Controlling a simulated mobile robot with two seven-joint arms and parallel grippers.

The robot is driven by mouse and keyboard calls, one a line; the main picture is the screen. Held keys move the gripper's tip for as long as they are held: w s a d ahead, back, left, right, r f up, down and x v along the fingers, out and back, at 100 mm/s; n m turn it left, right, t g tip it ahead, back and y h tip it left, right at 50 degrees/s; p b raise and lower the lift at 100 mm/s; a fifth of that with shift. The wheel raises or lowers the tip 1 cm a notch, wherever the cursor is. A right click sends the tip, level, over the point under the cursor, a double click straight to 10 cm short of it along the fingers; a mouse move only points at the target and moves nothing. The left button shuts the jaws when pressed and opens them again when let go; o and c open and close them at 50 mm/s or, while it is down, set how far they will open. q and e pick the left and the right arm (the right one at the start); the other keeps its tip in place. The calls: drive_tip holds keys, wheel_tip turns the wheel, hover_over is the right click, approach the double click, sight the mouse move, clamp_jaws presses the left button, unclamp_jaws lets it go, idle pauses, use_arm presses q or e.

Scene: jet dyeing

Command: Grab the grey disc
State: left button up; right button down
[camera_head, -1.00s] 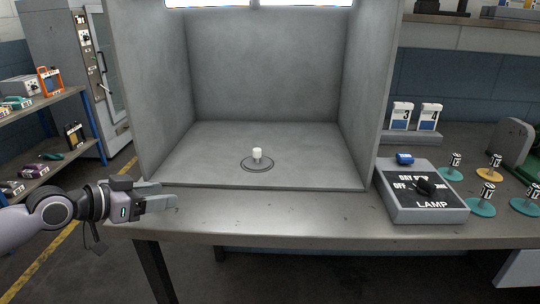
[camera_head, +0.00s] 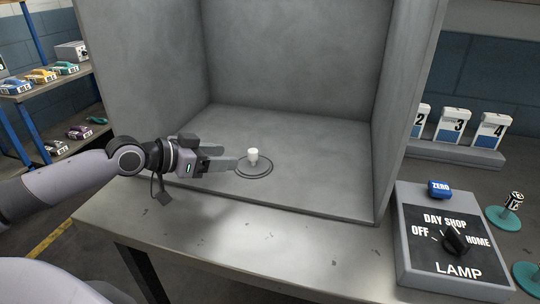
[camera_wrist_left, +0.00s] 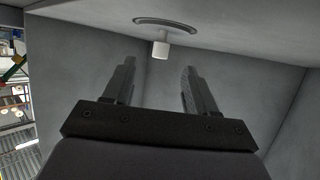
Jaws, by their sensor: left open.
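A grey disc (camera_head: 243,172) lies flat on the floor of the grey booth, edged by a dark ring. A small white cylinder (camera_head: 253,155) stands up from it like a knob. Both also show at the top of the left wrist view, the disc (camera_wrist_left: 176,22) and the white cylinder (camera_wrist_left: 160,48). My left gripper (camera_head: 236,160) reaches into the booth opening from the left. Its fingers are apart and empty, pointing towards the white cylinder from just left of it, with a small gap visible. My right gripper is in neither current view.
The booth's left wall (camera_head: 150,80) and right wall (camera_head: 405,110) flank the disc. A lamp control box (camera_head: 450,245) with a dial and blue ZERO button sits at the right. Numbered holders (camera_head: 452,127) and teal-based stands (camera_head: 503,217) are beyond. The bench front is clear.

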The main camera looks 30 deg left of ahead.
sight(247, 168)
use_arm(q)
drive_tip(key=shift+r+p+x, duration=0.15)
drive_tip(key=shift+r+x, duration=0.05)
drive_tip(key=shift+x, duration=0.75)
drive_tip(key=shift+r+p+x, duration=0.15)
drive_tip(key=shift+x, duration=2.7)
drive_tip(key=shift+a, duration=0.1)
clamp_jaws()
